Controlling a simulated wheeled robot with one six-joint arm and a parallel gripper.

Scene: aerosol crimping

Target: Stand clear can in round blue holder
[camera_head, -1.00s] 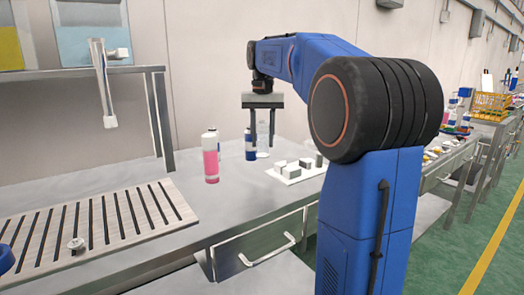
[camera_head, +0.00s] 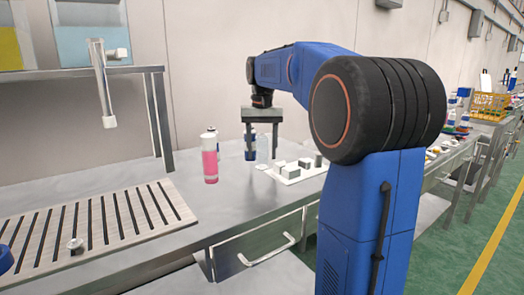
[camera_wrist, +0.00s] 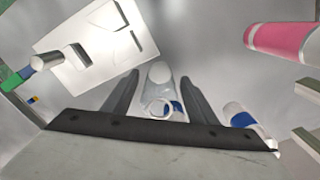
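The clear can (camera_wrist: 160,77) is between the two fingers of my gripper (camera_wrist: 160,85) in the wrist view, with a gap visible on each side. My gripper (camera_head: 262,156) is open and points down over the steel table in the head view, where the can is hard to make out between the fingers. A blue rounded thing (camera_head: 5,259) at the left edge of the head view is mostly cut off. It may be the round blue holder, but I cannot tell.
A pink and white can (camera_head: 210,160) stands left of my gripper. A blue and white can (camera_wrist: 238,114) stands close beside one finger. A white tray (camera_head: 288,179) with grey blocks lies to the right. A slatted board (camera_head: 102,228) with a small metal part (camera_head: 75,245) is at left.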

